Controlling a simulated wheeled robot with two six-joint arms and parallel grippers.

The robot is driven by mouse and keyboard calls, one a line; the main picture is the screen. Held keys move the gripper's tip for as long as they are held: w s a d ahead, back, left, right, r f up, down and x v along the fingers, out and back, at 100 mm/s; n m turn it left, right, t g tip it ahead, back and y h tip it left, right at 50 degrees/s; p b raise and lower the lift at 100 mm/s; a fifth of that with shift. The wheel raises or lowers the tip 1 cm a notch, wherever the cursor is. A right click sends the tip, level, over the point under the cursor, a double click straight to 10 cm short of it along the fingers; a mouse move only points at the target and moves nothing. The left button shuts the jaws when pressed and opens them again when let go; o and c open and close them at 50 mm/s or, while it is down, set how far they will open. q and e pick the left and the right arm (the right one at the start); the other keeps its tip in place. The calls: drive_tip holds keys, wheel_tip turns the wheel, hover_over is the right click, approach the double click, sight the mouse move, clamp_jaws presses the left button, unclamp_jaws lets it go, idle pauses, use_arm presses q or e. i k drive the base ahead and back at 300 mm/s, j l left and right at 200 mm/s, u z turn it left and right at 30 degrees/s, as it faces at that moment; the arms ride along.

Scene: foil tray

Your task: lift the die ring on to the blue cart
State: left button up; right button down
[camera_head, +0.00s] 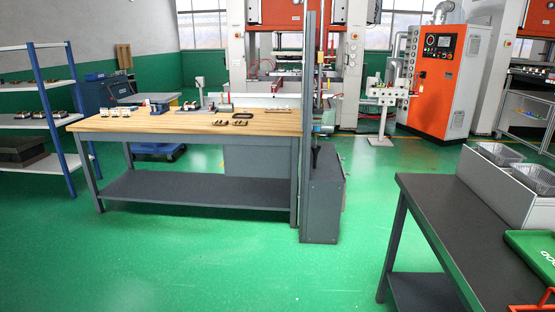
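A wooden-topped workbench (165,122) stands ahead. Two small dark ring-like pieces lie flat near its middle: one with an open centre (240,122) and one beside it (220,123). I cannot tell for certain which piece is the die ring. Behind the bench's left part is a low blue cart; its blue wheeled base (170,152) shows under the bench top and its grey platform (147,98) shows above. The bench hides much of the cart between. Neither of my grippers is in view.
Shelves with blue posts (60,118) stand left. A grey post (310,60) above a grey cabinet (325,200) stands at the bench's right end. A dark table (425,205) fills the lower right, bearing a green tray (532,248). The green floor ahead is clear.

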sight(245, 111)
drive_tip(key=i+j+u, duration=0.2)
drive_tip(key=i, duration=0.45)
drive_tip(key=i+l+u, duration=0.25)
drive_tip(key=i, duration=0.4)
drive_tip(key=i+u, duration=0.2)
drive_tip(key=i, duration=1)
drive_tip(key=i+j+z, duration=0.15)
drive_tip(key=i, duration=0.9)
drive_tip(key=i+j+z, duration=0.15)
drive_tip(key=i, duration=0.35)
